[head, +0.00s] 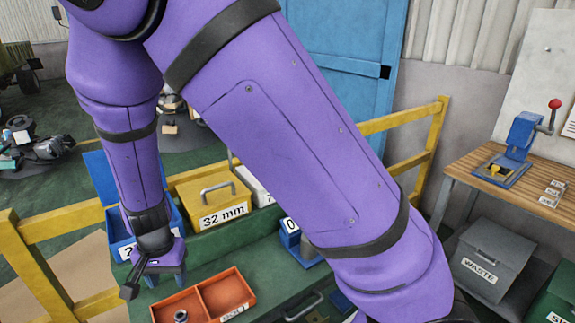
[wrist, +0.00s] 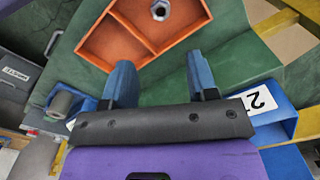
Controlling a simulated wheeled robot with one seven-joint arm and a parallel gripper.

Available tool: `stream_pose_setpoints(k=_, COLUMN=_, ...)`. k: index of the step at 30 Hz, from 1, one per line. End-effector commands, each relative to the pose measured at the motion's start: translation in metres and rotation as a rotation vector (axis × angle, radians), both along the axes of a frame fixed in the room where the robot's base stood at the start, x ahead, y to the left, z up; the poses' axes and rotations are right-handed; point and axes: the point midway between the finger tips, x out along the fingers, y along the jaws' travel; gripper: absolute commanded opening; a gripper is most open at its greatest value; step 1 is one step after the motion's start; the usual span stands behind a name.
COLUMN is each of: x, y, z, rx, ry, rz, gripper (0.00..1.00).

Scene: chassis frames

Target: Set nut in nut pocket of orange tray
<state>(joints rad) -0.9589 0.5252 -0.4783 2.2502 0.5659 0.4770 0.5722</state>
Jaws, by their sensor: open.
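The orange tray (head: 202,301) lies on the green bench at the bottom of the head view, split into two compartments by a divider. The metal nut (head: 181,316) sits in its left compartment there. In the wrist view the nut (wrist: 160,9) lies in the compartment of the tray (wrist: 133,34) on the right side of the divider, cut by the top edge. My gripper (head: 152,281) is above and left of the tray in the head view. In the wrist view my gripper (wrist: 161,72) is open, with nothing between its blue fingers, apart from the nut.
A yellow 32 mm box (head: 213,200) stands behind the tray, with a blue bin (head: 118,240) beside my gripper. A blue block with a label (head: 290,233) is right of the tray. Yellow rails (head: 435,150) run behind. A grey waste bin (head: 490,262) is at right.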

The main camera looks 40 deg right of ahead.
Motion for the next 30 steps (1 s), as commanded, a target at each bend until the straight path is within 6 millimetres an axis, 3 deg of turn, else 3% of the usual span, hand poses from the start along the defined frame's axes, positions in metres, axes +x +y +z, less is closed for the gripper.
stream_pose_setpoints(k=8, x=-0.001, y=-0.039, z=0.082, rx=0.131, ry=-0.022, rz=0.084, gripper=0.53)
stream_pose_setpoints(k=14, x=-0.014, y=-0.078, z=0.144, rx=0.197, ry=-0.08, rz=0.175, gripper=0.53)
stream_pose_setpoints(k=21, x=-0.043, y=-0.129, z=0.21, rx=0.215, ry=-0.188, rz=0.287, gripper=0.53)
stream_pose_setpoints(k=30, x=-0.099, y=-0.189, z=0.271, rx=0.129, ry=-0.336, rz=0.416, gripper=0.53)
